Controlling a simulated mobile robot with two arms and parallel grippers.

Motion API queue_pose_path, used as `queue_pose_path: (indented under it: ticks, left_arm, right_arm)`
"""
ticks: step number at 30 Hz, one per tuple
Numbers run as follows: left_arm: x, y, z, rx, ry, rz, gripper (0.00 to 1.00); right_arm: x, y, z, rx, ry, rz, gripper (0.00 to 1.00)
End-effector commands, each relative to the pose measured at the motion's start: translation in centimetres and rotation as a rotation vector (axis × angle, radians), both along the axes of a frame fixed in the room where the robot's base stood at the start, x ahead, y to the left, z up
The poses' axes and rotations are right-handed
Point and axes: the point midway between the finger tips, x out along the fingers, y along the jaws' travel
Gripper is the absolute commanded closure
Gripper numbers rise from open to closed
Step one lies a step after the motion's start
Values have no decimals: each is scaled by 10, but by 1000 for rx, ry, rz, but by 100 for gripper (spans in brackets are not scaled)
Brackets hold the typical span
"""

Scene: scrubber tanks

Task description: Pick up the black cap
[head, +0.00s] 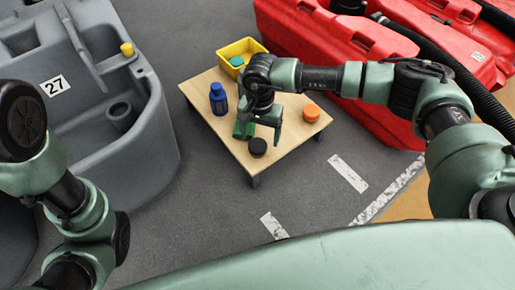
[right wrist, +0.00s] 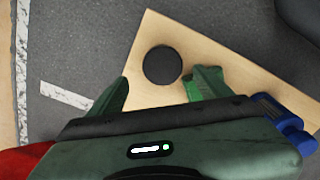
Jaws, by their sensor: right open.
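The black cap (head: 258,147), a small dark disc, lies near the front corner of the low wooden table (head: 200,90). In the right wrist view the cap (right wrist: 162,64) shows whole on the bare wood. My right gripper (head: 260,131) is open and empty, above the table just behind the cap in the head view. In the right wrist view its fingers (right wrist: 163,82) lie to either side of the cap, apart from it. My left arm shows at the left of the head view, but its gripper is not visible.
A blue bottle (head: 218,99) stands on the table left of my right gripper, and an orange cap (head: 311,113) lies to its right. A yellow bin (head: 224,56) holds a teal item at the back. A grey tank (head: 150,130) and red tank (head: 360,110) flank the table.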

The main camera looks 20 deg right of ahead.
Motion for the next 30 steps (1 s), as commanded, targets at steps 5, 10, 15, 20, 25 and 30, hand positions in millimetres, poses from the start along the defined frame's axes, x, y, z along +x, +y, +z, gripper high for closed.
queue_pose_path:
  ticks: [5,10,15,20,25,30]
  left_arm:
    - [-10,-1,-11,1,-27,1,26]
    - [-8,-1,-35,2,-21,2,26]
    - [-8,-1,-39,2,-20,2,26]
    - [-8,-1,-37,2,-20,2,26]
    - [-8,-1,-37,3,-21,2,26]
    - [-8,-1,-37,3,-21,1,26]
  right_arm:
    - [1,3,-20,1,0,0,21]
    - [2,4,-44,2,1,-1,21]
    - [2,4,-51,3,0,-1,21]
    - [2,4,-50,3,0,-1,21]
    - [2,4,-50,3,1,-1,68]
    - [2,4,-49,4,1,-1,86]
